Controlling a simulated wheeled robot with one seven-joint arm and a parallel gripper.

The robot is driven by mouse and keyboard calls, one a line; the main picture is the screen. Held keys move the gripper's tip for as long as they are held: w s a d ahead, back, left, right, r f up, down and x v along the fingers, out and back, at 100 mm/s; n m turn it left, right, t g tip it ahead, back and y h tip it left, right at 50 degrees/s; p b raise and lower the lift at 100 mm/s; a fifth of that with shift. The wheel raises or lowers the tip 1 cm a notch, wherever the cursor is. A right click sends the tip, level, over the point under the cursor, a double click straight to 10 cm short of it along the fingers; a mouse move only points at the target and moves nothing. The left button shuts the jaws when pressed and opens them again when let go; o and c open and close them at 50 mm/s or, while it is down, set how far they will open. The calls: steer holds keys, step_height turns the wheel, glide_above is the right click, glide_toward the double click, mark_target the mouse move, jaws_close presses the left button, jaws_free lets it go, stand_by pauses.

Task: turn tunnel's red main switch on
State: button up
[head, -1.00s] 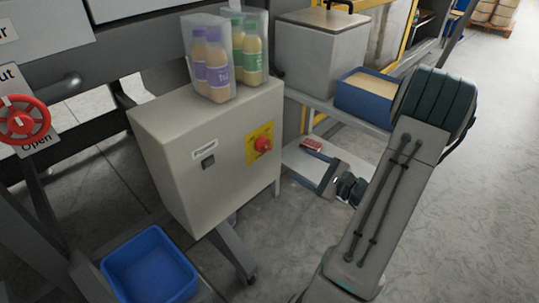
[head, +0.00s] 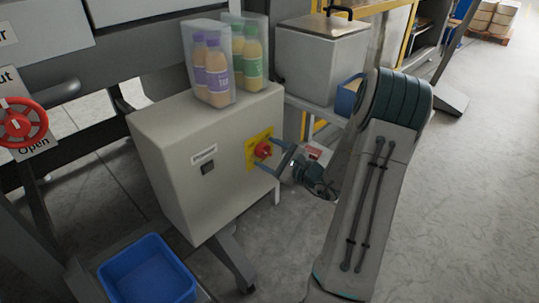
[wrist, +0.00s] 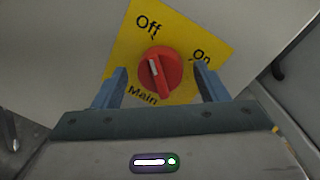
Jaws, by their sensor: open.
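The red main switch (head: 263,150) is a round knob on a yellow plate (head: 251,154) on the right part of the front of a grey cabinet (head: 190,190). In the wrist view the red knob (wrist: 160,72) carries a white mark that points up and slightly left, toward the word "Off"; "On" is printed to the right and "Main" below. My gripper (head: 271,158) is open in front of the plate. In the wrist view its blue fingers (wrist: 161,88) stand on either side of the knob, with gaps visible between them and it.
Bagged bottles (head: 217,70) stand on top of the cabinet. A red handwheel (head: 20,122) is at far left. A grey box (head: 318,62) stands behind, and open floor (head: 470,200) lies to the right.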

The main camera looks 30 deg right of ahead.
steer(key=c, duration=1)
steer(key=shift+m+p, duration=0.3)
steer(key=m+p, duration=0.3)
steer(key=shift+r+m, duration=0.15)
steer(key=shift+m, duration=0.15)
steer(key=m+p, duration=0.4)
steer(key=shift+m+t, duration=0.4)
steer(key=m+p, duration=0.5)
steer(key=m, duration=0.1)
steer(key=shift+f+m+t+h+p, duration=0.15)
steer(key=shift+m+h+p, duration=0.15)
steer(key=shift+m+p, duration=0.6)
steer(key=shift+f+m+t+h+p, duration=0.15)
steer(key=shift+m+h+p, duration=0.3)
steer(key=shift+m, duration=0.65)
